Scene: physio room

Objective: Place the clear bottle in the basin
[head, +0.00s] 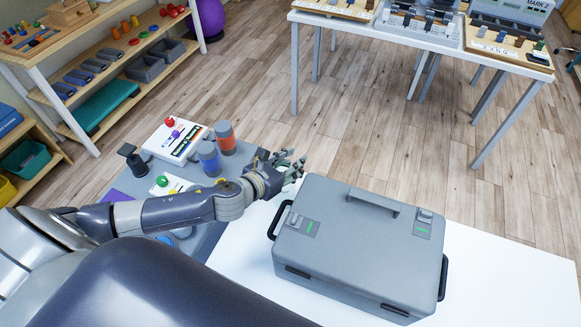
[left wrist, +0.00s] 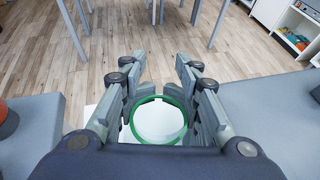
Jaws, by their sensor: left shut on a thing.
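My left gripper (head: 290,165) is over the edge of the white table, just behind the left end of a grey case. In the left wrist view its fingers (left wrist: 160,75) are closed around a round, green-rimmed thing (left wrist: 158,143), which I take to be the clear bottle seen end-on. Its middle looks pale, and the rest of its body is hidden. In the head view the hand hides it. I cannot make out a basin in either view. My right gripper is not in view.
The grey case (head: 355,245) takes up much of the white table (head: 500,275). Two cups, blue (head: 209,158) and orange (head: 225,138), stand near a white board (head: 175,140) on a grey surface beside my left arm. Shelves (head: 120,60) stand at left.

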